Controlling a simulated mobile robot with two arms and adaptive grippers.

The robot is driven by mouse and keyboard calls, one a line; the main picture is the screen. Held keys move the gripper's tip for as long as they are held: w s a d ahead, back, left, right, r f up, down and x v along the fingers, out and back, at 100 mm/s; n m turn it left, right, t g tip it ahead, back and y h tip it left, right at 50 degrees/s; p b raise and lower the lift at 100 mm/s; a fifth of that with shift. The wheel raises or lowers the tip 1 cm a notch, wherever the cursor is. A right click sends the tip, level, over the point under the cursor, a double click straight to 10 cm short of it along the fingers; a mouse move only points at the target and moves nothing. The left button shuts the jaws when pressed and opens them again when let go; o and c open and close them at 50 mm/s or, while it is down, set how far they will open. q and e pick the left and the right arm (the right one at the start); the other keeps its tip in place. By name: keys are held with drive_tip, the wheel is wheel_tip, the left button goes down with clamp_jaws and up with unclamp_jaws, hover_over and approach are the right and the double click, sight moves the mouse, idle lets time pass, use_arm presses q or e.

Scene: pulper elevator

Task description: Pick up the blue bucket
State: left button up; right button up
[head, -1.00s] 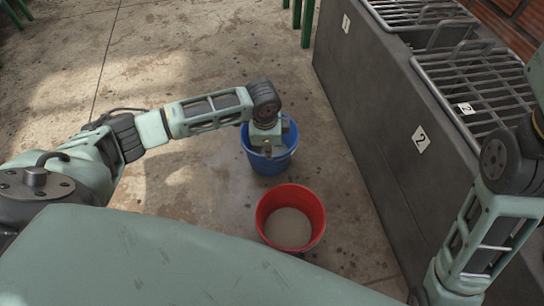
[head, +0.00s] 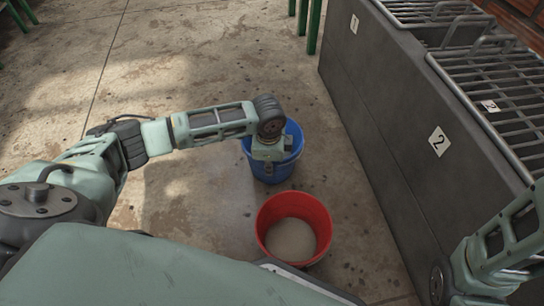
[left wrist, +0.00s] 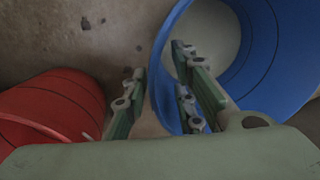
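The blue bucket (head: 285,171) stands upright on the floor in the middle of the head view, partly hidden by my left arm. In the left wrist view the blue bucket (left wrist: 263,45) fills the upper right, with pale grey matter inside. My left gripper (left wrist: 155,78) is open at its near left rim. One finger is outside the bucket and the other overlaps its opening, with the rim between them and floor showing in the gap. In the head view the left gripper (head: 266,172) points down at the bucket. My right gripper is out of view.
A red bucket (head: 315,213) with grey contents stands just in front of the blue one. A dark machine housing (head: 385,105) with metal grates (head: 500,90) runs along the right. Green legs (head: 315,28) stand at the back. The floor at the left is mostly clear.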

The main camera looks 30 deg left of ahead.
sight(282, 171)
use_arm(q)
drive_tip(key=f+b, duration=0.1)
drive_tip(key=f, duration=0.1)
drive_tip(key=f+b, duration=0.2)
drive_tip(key=f, duration=0.1)
drive_tip(key=shift+w+a+f+b, duration=0.1)
drive_tip(key=shift+w+f+b, duration=0.2)
drive_tip(key=shift+r, duration=0.1)
drive_tip(key=shift+c, duration=0.4)
clamp_jaws()
drive_tip(key=shift+r, duration=0.1)
